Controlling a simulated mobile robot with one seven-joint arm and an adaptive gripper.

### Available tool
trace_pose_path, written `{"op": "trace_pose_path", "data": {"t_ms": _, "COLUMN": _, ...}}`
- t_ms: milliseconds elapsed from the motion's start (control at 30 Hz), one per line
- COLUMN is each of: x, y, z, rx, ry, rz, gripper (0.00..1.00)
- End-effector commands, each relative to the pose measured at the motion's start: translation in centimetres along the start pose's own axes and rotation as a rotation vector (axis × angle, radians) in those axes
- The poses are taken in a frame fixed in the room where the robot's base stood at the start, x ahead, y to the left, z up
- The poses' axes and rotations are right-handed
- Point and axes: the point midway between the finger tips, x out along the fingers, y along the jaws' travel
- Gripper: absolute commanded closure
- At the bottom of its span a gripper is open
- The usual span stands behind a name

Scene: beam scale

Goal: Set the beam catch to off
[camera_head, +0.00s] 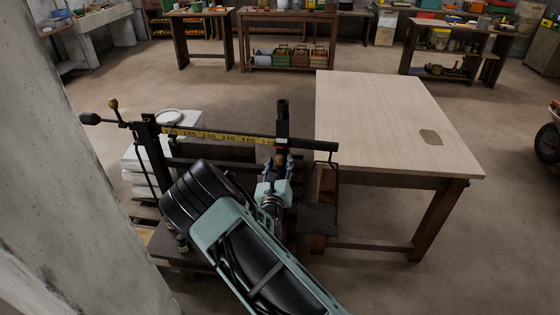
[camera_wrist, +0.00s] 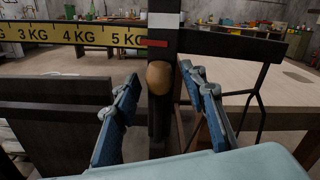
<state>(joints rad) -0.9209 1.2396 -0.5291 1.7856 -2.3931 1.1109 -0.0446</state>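The beam scale has a black beam with a yellow kilogram strip (camera_head: 215,136), which also shows in the wrist view (camera_wrist: 70,34). A dark upright post (camera_head: 282,115) stands at the strip's right end. On it, in the wrist view, a rounded wooden knob (camera_wrist: 159,78), apparently the beam catch handle, sits below a red mark (camera_wrist: 155,43) and a pale patch (camera_wrist: 163,20). My gripper (camera_wrist: 162,84) is open, with one blue-padded finger on each side of the knob. Gaps show at both sides. My gripper also shows in the head view (camera_head: 275,174).
A wooden table (camera_head: 390,120) stands close on the right. A concrete pillar (camera_head: 70,170) fills the left edge. White blocks (camera_head: 150,165) stand behind the scale's left end. Another tan knob (camera_head: 112,103) stands near that end. Open floor lies beyond the scale.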

Motion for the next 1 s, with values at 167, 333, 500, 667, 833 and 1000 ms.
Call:
{"op": "trace_pose_path", "data": {"t_ms": 167, "x": 0.95, "y": -0.06, "z": -0.07, "rx": 0.000, "ry": 0.002, "rz": -0.001, "gripper": 0.61}}
{"op": "trace_pose_path", "data": {"t_ms": 333, "x": 1.04, "y": -0.05, "z": -0.08, "rx": 0.000, "ry": 0.002, "rz": -0.001, "gripper": 0.61}}
{"op": "trace_pose_path", "data": {"t_ms": 500, "x": 1.02, "y": -0.04, "z": -0.05, "rx": 0.000, "ry": 0.001, "rz": -0.001, "gripper": 0.69}}
{"op": "trace_pose_path", "data": {"t_ms": 667, "x": 1.01, "y": -0.04, "z": -0.04, "rx": 0.000, "ry": 0.001, "rz": -0.001, "gripper": 0.86}}
{"op": "trace_pose_path", "data": {"t_ms": 833, "x": 1.01, "y": -0.04, "z": -0.03, "rx": 0.000, "ry": 0.001, "rz": -0.001, "gripper": 1.00}}
{"op": "trace_pose_path", "data": {"t_ms": 1000, "x": 1.01, "y": -0.05, "z": -0.02, "rx": 0.000, "ry": 0.001, "rz": -0.001, "gripper": 1.00}}
